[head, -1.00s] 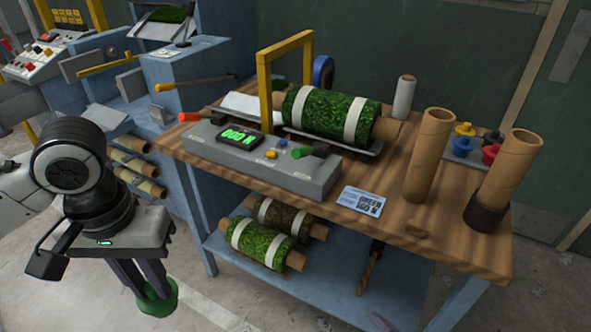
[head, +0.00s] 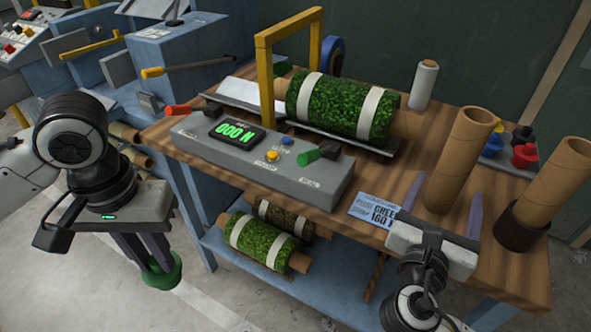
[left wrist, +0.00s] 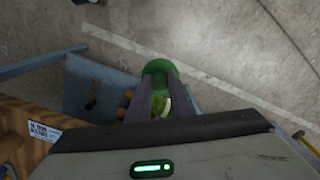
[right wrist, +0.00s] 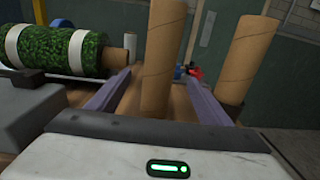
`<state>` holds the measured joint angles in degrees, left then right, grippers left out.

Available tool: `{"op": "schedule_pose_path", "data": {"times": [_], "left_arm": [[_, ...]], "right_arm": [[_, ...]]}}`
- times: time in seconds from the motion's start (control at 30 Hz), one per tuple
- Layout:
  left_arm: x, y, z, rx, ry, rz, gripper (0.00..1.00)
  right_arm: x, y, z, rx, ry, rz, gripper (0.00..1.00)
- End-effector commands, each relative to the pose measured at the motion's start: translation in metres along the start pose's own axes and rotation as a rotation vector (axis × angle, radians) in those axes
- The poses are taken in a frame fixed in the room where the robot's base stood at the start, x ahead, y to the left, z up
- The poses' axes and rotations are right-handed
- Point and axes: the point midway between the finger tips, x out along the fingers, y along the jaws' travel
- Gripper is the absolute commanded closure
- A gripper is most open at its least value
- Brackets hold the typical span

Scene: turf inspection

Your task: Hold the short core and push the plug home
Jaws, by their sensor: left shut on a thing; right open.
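My left gripper (head: 160,272) is shut on a green plug (head: 163,281), a round flanged piece held low in front of the bench. The plug also shows in the left wrist view (left wrist: 160,70). A bare cardboard core (head: 458,160) stands upright on the bench at the right. A second core (head: 551,185) stands right of it, its foot in a dark cup (head: 520,233). I cannot tell which core is shorter. My right gripper (head: 440,198) is open, with its fingers pointing at the first core. In the right wrist view this core (right wrist: 163,55) stands between the fingers, not gripped.
A turf roll (head: 343,105) lies on the bench (head: 400,180) behind a grey control box (head: 260,165) reading 000 N, beside a yellow frame (head: 264,80). A white roll (head: 424,84) and coloured plugs (head: 522,150) stand at the back. A card (head: 372,208) lies near the front edge.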

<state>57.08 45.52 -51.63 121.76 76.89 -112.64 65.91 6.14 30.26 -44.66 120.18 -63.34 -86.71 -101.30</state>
Motion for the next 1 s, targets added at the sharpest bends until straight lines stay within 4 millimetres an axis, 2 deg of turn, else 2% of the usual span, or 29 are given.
{"op": "schedule_pose_path", "data": {"times": [0.2, 0.43, 0.6, 0.9, 1.0], "left_arm": [[-0.003, 0.000, 0.000, 0.000, 0.000, 0.000, 1.00], [-0.004, 0.000, 0.000, 0.000, 0.000, 0.000, 1.00], [-0.004, 0.000, 0.000, 0.000, 0.001, 0.000, 1.00], [-0.004, 0.000, 0.000, 0.000, 0.001, 0.000, 1.00], [-0.004, 0.000, 0.000, 0.000, 0.001, 0.000, 1.00]], "right_arm": [[0.045, -0.001, 0.001, -0.002, -0.003, -0.002, 0.27], [0.079, 0.000, 0.000, 0.001, -0.001, 0.000, 0.27], [0.090, 0.000, 0.000, 0.002, 0.001, 0.001, 0.27], [0.092, 0.000, -0.001, 0.002, 0.002, 0.001, 0.27], [0.092, 0.000, -0.001, 0.002, 0.002, 0.001, 0.43]]}}
